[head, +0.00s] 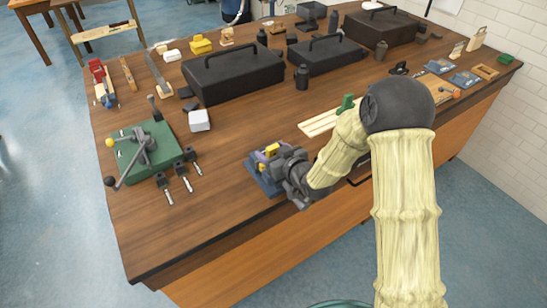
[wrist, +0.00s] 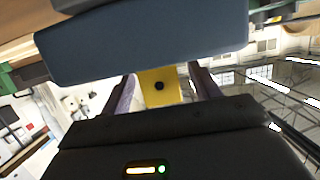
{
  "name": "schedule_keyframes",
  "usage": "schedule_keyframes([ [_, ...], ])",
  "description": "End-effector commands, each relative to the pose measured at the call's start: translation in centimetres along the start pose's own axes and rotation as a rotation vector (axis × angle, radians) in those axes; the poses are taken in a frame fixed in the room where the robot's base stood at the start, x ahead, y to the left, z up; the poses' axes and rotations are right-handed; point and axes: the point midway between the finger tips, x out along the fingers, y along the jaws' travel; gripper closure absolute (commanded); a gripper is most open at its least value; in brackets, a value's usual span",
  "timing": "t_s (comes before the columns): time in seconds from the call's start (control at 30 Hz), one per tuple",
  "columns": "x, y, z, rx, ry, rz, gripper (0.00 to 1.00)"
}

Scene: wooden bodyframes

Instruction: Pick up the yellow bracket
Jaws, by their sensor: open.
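The yellow bracket (head: 271,150) is small in the head view, at the front of the workbench, right at the tip of my gripper (head: 270,157). In the wrist view the yellow bracket (wrist: 158,88) shows as a flat plate with a dark round hole. It lies between the two purple fingers of my gripper (wrist: 163,92), which stand apart on either side of it. I cannot tell whether either finger touches it. A blue-grey block (head: 262,182) sits by the gripper and hides part of the bracket in the wrist view (wrist: 140,45).
A green vise-like tool (head: 146,150) and several small metal pieces (head: 178,180) lie to the left. A white block (head: 199,120) stands behind. Black toolboxes (head: 233,72) stand farther back. Pale wood strips (head: 318,123) lie right of the gripper.

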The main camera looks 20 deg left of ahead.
Motion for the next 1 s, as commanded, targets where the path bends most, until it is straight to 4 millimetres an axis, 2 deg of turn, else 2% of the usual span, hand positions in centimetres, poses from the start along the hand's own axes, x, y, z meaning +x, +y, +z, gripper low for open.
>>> schedule_keyframes([
  [0.3,0.0,0.0,0.0,0.0,0.0,0.0,0.38],
  [0.5,0.0,0.0,0.0,0.0,0.0,0.0,0.77],
  [0.6,0.0,0.0,-0.1,0.0,0.002,0.0,0.93],
  [0.83,-0.1,0.0,-0.2,0.0,0.002,0.0,0.93],
  [1.0,-0.5,0.0,-1.8,-0.001,0.002,0.0,0.93],
])
